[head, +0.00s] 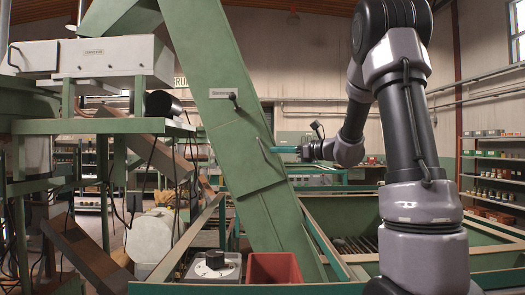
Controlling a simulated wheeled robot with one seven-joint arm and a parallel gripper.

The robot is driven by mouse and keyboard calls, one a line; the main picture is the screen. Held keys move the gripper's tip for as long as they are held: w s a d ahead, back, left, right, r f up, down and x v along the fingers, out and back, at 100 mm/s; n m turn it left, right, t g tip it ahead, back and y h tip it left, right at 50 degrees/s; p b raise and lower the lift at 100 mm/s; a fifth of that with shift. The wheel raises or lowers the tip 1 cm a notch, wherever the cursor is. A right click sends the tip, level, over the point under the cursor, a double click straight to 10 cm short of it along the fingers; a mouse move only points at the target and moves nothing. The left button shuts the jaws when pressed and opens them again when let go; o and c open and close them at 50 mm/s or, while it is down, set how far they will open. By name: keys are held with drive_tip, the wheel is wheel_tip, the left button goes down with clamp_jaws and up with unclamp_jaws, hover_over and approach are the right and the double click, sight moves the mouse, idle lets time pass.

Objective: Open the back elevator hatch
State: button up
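The green elevator (200,60) is a long slanted chute rising from lower right to upper left. A flat green hatch panel (236,165) is set in its side and looks shut, lying flush with the chute. A thin slanted handle (262,151) is near the panel's right edge. My gripper (274,149) comes in from the right at handle height, its teal fingers pointing left. The fingertips are close to the handle; I cannot tell whether they touch it. The fingers are seen side-on and small, so their opening does not show.
A small label and a dark knob (233,97) are higher on the chute. A red bin (273,268) and a control box with a dial (212,267) stand at its foot. A green-framed hopper (350,215) lies below my arm. Shelves (495,165) stand at the right.

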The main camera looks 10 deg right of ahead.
sight(262, 149)
drive_tip(key=x, duration=0.7)
drive_tip(key=shift+a, duration=0.1)
clamp_jaws()
idle(1.2)
